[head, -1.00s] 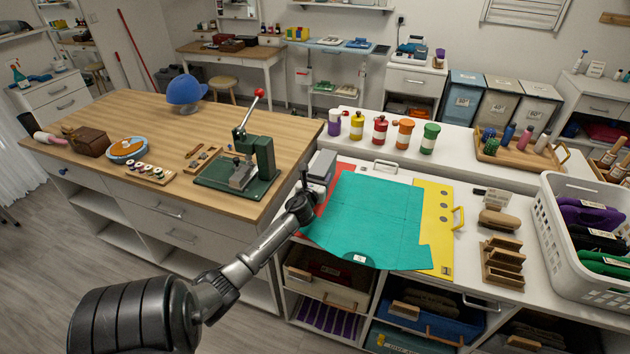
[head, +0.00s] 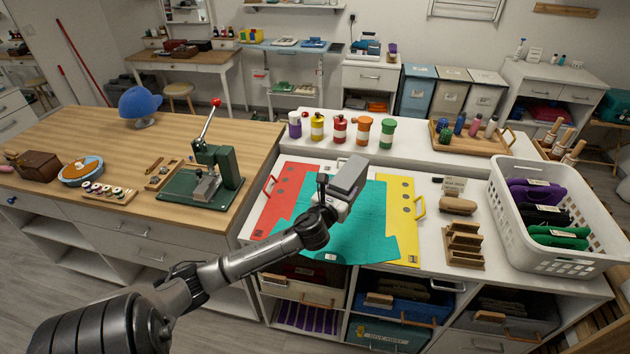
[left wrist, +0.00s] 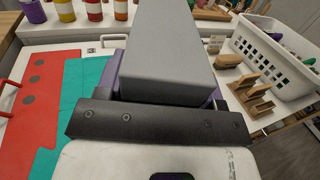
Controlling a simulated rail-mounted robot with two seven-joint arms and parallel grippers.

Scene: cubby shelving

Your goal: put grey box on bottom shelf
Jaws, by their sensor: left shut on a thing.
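The grey box (head: 349,176) is a plain grey block held above the teal mat on the white counter. In the left wrist view the grey box (left wrist: 168,55) fills the upper middle, beyond the dark gripper body. My left gripper (head: 334,199) is shut on the grey box. Its fingers are mostly hidden by the box and the gripper body. The cubby shelves (head: 342,313) are under the counter, with an upper and a lower row of compartments. My right gripper is in neither view.
A teal mat (head: 350,238) lies over red (head: 276,205) and yellow (head: 402,215) folders on the counter. A white basket (head: 515,220) and wooden brushes stand to the right. A green press (head: 208,178) stands on the wooden table. Visible compartments hold bins and cloths.

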